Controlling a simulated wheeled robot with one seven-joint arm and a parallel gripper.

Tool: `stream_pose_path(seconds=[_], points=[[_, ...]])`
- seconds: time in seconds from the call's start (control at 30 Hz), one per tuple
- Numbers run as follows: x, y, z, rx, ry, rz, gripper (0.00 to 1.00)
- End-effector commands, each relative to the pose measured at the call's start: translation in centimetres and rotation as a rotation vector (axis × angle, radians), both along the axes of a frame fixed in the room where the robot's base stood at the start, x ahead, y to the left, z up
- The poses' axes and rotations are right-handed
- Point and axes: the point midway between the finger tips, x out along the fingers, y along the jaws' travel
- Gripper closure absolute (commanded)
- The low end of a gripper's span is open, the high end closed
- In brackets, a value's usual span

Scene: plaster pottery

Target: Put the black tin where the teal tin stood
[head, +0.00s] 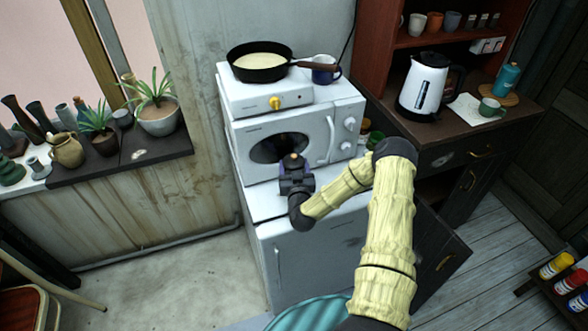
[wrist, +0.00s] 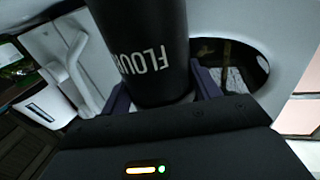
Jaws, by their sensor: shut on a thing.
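The black tin (wrist: 148,45) fills the upper middle of the wrist view, with white "FLOUR" lettering that appears upside down. My gripper (wrist: 163,95) is shut on it, one finger on each side. In the head view my gripper (head: 296,180) is in front of the white microwave, and the tin's dark top with a brownish knob (head: 293,159) shows just above it. A teal container (head: 508,78), which looks like the teal tin, stands on a round wooden board at the right counter.
The microwave (head: 240,143) has a dark round window and sits on a white cabinet (head: 262,209); a hob with a pan (head: 260,73) is on top.

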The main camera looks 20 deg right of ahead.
Motion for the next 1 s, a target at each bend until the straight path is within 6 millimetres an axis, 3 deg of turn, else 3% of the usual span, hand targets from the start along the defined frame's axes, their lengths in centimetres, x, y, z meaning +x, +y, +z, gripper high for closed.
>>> stream_pose_path(seconds=[0.23,0.27,0.33,0.37,0.73,1.0], points=[[0.0,0.0,-0.3,-0.001,-0.001,0.000,0.76],[0.0,0.0,-0.2,-0.001,0.000,0.000,0.32],[0.0,0.0,-0.1,-0.001,0.000,0.000,0.19],[0.0,0.0,-0.1,-0.001,0.000,0.000,0.17],[0.0,0.0,0.3,0.000,0.000,-0.001,0.17],[-3.1,0.6,-0.1,-0.001,0.002,0.002,0.17]])
